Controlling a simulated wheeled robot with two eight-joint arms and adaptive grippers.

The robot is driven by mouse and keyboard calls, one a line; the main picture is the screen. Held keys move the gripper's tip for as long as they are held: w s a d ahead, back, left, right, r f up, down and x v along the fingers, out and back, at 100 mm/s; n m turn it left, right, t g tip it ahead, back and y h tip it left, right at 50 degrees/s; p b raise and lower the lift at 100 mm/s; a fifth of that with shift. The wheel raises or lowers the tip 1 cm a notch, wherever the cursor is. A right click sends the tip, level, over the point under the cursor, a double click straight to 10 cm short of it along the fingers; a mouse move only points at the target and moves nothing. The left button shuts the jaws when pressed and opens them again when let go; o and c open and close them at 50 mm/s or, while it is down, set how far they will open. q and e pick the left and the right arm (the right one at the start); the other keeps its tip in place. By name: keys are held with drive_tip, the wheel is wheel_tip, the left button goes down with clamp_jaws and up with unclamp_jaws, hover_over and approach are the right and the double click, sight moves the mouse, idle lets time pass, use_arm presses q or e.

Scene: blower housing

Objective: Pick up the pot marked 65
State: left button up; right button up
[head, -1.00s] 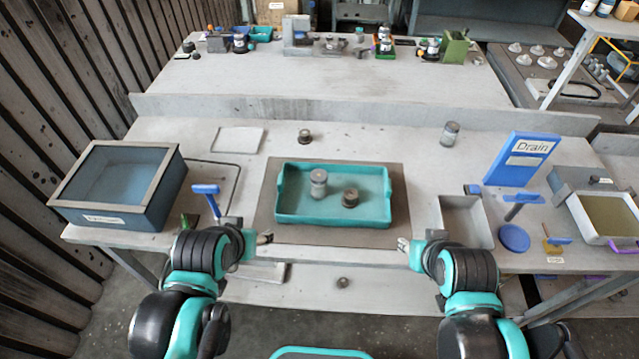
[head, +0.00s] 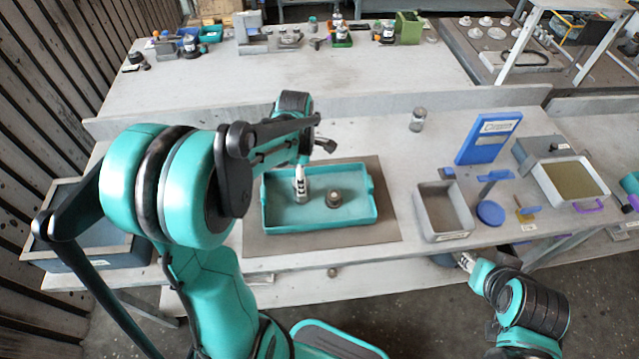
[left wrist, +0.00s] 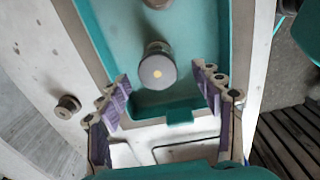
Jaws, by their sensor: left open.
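A teal tray (head: 372,216) holds two pots. The grey pot (left wrist: 157,70), with a round flat lid and a pale yellow dot, lies between the fingers of my left gripper (left wrist: 164,86) in the left wrist view, with a gap on each side. The gripper is open. In the head view this pot (head: 301,193) is partly hidden by my left gripper. The brown pot (head: 333,198) is to its right; its edge shows at the top of the left wrist view (left wrist: 157,3). No 65 is readable on either. My right gripper (head: 463,262) is beyond the table's front edge; its opening is unclear.
A small dark pot (left wrist: 68,105) stands on the table outside the tray. Another grey pot (head: 417,119) stands back right. A grey bin (head: 442,210), blue Drain sign (head: 487,138) and blue disc (head: 490,212) are to the right. A blue-grey box (head: 95,262) is at left.

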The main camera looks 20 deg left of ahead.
use_arm(q)
drive_tip(key=shift+f, duration=0.4)
wheel_tip(320, 180, down, 7)
drive_tip(key=b, duration=0.2)
drive_tip(key=shift+w+a+f+b, duration=0.1)
drive_tip(key=shift+w+a+b, duration=0.05)
drive_tip(key=shift+b, duration=0.25)
drive_tip(key=c, duration=1.5)
